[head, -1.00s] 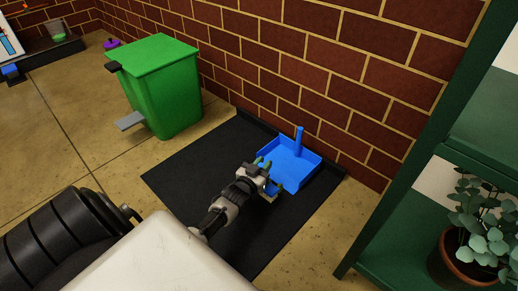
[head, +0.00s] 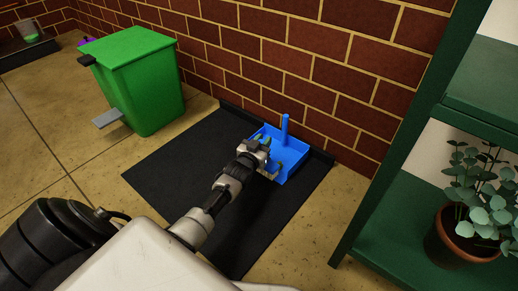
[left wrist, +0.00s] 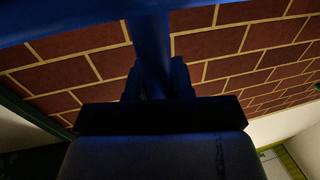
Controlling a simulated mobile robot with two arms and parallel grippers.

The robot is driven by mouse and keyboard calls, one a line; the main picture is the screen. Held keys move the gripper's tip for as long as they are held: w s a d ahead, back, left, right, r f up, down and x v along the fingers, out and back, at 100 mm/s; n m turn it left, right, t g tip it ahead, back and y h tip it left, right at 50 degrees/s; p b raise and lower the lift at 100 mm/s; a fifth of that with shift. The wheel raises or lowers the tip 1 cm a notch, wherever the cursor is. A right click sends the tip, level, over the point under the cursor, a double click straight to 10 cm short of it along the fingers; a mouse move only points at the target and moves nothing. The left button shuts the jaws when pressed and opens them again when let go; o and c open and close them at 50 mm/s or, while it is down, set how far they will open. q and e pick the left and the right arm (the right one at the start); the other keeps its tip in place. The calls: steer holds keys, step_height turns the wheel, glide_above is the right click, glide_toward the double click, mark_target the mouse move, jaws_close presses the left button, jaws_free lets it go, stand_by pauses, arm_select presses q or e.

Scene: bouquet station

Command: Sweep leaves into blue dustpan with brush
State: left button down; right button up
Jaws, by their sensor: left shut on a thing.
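The blue dustpan (head: 291,160) lies on a black mat (head: 165,170) by the brick wall, its handle standing upright at the back. My left gripper (head: 263,152) is at the dustpan's left side, over or against its edge; I cannot tell whether it touches. In the left wrist view its dark fingers are shut on a blue handle (left wrist: 151,50), which runs to a wide blue bar at the top, seemingly the brush. The bristles are not visible. Small olive-green bits show by the fingers; I cannot tell whether they are leaves or fingertips. My right gripper is not in view.
A green pedal bin (head: 140,85) stands left of the mat. The brick wall (head: 330,80) closes the back. A green shelf (head: 400,200) with a potted plant (head: 470,225) stands at the right. The mat's left part is clear.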

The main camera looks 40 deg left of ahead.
arm_select(q)
steer(key=shift+w, duration=3)
step_height(320, 180, up, 6)
steer(key=p, duration=0.6)
steer(key=shift+s+d+r, duration=0.2)
steer(key=shift+s, duration=0.1)
